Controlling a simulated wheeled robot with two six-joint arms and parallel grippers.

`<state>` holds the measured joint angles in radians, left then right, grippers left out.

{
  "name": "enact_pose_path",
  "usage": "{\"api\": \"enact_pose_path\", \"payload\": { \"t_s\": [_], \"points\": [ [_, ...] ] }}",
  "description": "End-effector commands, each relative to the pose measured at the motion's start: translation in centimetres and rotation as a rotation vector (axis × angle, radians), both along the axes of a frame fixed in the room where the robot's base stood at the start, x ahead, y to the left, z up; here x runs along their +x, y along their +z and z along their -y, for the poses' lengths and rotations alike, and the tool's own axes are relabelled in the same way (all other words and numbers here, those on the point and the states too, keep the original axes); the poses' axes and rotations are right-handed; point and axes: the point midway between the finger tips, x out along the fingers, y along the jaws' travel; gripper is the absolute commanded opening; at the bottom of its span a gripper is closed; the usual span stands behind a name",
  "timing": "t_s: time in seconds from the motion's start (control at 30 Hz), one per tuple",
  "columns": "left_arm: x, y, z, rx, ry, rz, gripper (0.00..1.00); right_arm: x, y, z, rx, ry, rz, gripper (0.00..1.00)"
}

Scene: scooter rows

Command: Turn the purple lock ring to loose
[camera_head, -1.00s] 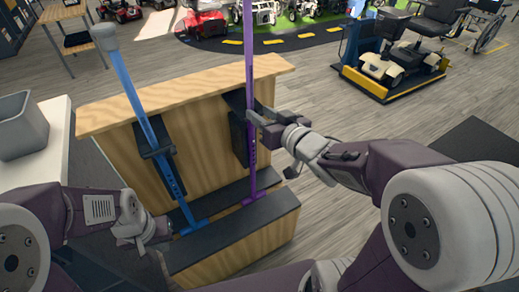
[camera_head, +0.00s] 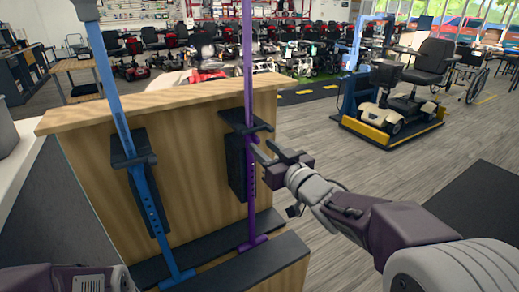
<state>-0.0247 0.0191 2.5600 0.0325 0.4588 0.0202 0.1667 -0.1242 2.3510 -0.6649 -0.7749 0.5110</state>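A purple pole (camera_head: 247,70) stands upright in a black bracket (camera_head: 244,122) on the wooden stand. Holes run down its lower part. The purple lock ring appears to be a small collar (camera_head: 251,140) just under the bracket's top; it is too small to tell its turn. My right gripper (camera_head: 262,147) is just right of the pole at that height. Its two fingers are apart with nothing seen between them, and their tips are close to the pole; I cannot tell whether they touch. My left forearm shows at the bottom left; its gripper is out of view.
A blue pole (camera_head: 109,85) stands in a similar bracket to the left. The wooden stand (camera_head: 90,170) has a black-topped step (camera_head: 215,275) in front. A scooter (camera_head: 400,90) on a platform is at the back right. Open floor lies right of the stand.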

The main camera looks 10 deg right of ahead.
Motion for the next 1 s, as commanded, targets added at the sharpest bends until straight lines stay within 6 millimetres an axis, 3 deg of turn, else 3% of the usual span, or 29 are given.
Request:
{"api": "enact_pose_path", "payload": {
  "t_s": [0.2,0.47,0.6,0.77,0.93,1.0],
  "points": [
    [0.0,-0.9,0.0,0.000,0.000,0.000,0.00,2.4,-0.2,-0.7,-0.001,0.001,-0.001,0.36],
    [0.0,-0.8,0.0,0.000,0.000,0.000,0.00,2.6,0.0,-0.8,-0.001,0.000,-0.001,0.36],
    [0.0,-0.8,0.0,0.000,0.000,0.000,0.00,2.6,0.0,-0.7,-0.001,0.000,0.000,0.00],
    [0.0,-0.7,0.0,0.000,0.000,0.000,0.00,2.6,0.0,-0.7,-0.001,0.001,-0.001,0.00],
    [0.0,1.8,0.0,0.000,0.000,0.000,0.00,3.0,0.8,0.0,-0.006,0.065,0.001,0.00],
    [0.0,1.2,0.0,0.000,0.000,0.001,0.00,3.1,0.1,0.2,0.001,0.120,0.007,0.00]
  ]
}}
